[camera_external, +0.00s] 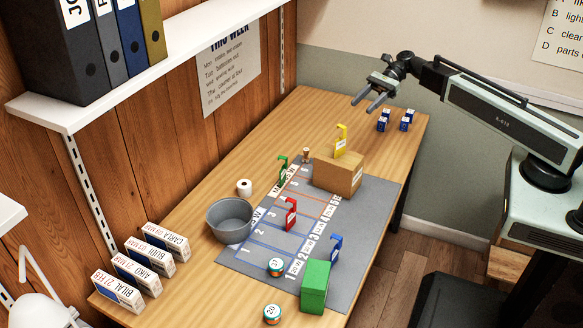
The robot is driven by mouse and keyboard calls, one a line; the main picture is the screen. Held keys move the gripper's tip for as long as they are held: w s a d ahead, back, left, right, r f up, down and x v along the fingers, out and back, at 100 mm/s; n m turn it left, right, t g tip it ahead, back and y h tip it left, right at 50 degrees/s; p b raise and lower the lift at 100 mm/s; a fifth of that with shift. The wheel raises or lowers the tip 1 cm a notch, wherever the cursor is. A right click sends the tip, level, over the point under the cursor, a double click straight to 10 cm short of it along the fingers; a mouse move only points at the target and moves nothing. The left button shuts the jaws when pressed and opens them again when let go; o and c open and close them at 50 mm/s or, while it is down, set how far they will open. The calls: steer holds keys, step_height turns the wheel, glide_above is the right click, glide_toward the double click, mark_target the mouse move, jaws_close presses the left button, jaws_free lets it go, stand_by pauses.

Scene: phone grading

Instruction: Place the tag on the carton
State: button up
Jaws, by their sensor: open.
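A brown carton (336,176) stands on the grey mat (364,215), near its far end. A yellow tag (341,137) with a hooked top stands upright and appears to rest on top of the carton. A red tag (291,215) stands near the mat's middle, a green tag (283,169) at its left edge, and a blue tag (336,246) behind the green box (315,285). My gripper (364,101) is open and empty, raised above the far part of the table, behind and right of the carton. It is apart from every tag.
A grey bowl (229,222) and a white roll (244,187) stand left of the mat. Labelled boxes (139,276) line the near left. Round tins (272,313) are near the front. Small blue boxes (382,122) stand at the far end. A shelf (150,75) overhangs the left.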

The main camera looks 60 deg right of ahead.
steer(key=s+a+f+n+g+h, duration=0.1)
steer(key=a+f+n, duration=0.1)
steer(key=s+a+f+n+g+h, duration=0.1)
steer(key=a+f+n, duration=0.2)
steer(key=s+a+f+n+g+h, duration=0.1)
steer(key=a+f+n+h, duration=0.1)
steer(key=a+f+n, duration=0.1)
steer(key=shift+a+f+g, duration=0.25)
steer(key=shift+g, duration=0.05)
steer(key=s+a+f+n+h, duration=0.1)
steer(key=s+f+n+h, duration=0.1)
steer(key=n, duration=0.5)
steer(key=s+a+f+n+g+h, duration=0.1)
steer(key=s+f+n+h, duration=0.1)
steer(key=f+n+h, duration=0.2)
steer(key=n+h, duration=0.2)
steer(key=n, duration=0.1)
steer(key=shift+s+a+n+g, duration=0.3)
steer(key=shift+s+a, duration=0.05)
steer(key=shift+a, duration=0.05)
